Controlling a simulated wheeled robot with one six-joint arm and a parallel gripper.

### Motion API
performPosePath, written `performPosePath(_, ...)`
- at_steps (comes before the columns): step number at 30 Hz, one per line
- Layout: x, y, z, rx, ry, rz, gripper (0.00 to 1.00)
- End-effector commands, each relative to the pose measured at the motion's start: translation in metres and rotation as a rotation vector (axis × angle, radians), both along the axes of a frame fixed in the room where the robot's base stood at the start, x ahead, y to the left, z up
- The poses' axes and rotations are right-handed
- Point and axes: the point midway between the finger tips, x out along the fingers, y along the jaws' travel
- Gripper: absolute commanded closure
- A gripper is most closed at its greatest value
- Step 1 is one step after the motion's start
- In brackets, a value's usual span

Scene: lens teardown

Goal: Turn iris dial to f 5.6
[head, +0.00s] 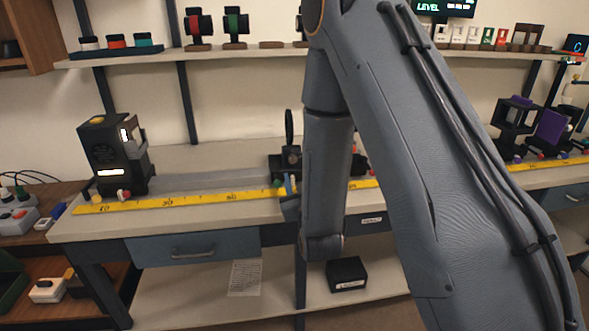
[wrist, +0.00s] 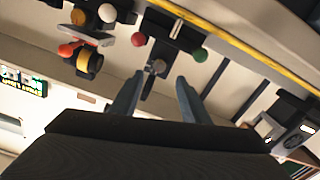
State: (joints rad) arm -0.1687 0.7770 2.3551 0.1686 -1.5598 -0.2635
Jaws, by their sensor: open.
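In the wrist view a small grey round knob (wrist: 157,67) on a dark post lies just beyond my open fingertips (wrist: 156,88), between their lines and apart from them. The post joins a black carriage (wrist: 160,31) with a red knob (wrist: 139,39) and a green knob (wrist: 199,55). I cannot tell whether the grey knob is the iris dial, and no f-number marks are readable. In the head view a black carriage (head: 286,166) with a thin upright black part (head: 289,128) stands on the bench. My gripper (head: 290,204) is partly hidden by my arm there.
A black lamp box (head: 104,160) stands at the bench's left end. A yellow ruler (head: 165,200) runs along the bench front. More black mounts (head: 515,118) stand at the right. A shelf (head: 130,57) holds coloured parts. My arm hides the middle of the bench.

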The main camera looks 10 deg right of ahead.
Motion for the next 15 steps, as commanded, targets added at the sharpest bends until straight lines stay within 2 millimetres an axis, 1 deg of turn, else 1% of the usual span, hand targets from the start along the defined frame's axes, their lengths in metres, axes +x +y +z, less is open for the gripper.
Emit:
performPosePath(5,0.02,0.0,0.002,0.0,-0.004,-0.001,0.58)
performPosePath(12,0.056,-0.001,0.002,0.001,-0.003,-0.001,0.58)
performPosePath(15,0.067,-0.001,0.002,0.001,-0.003,-0.001,0.58)
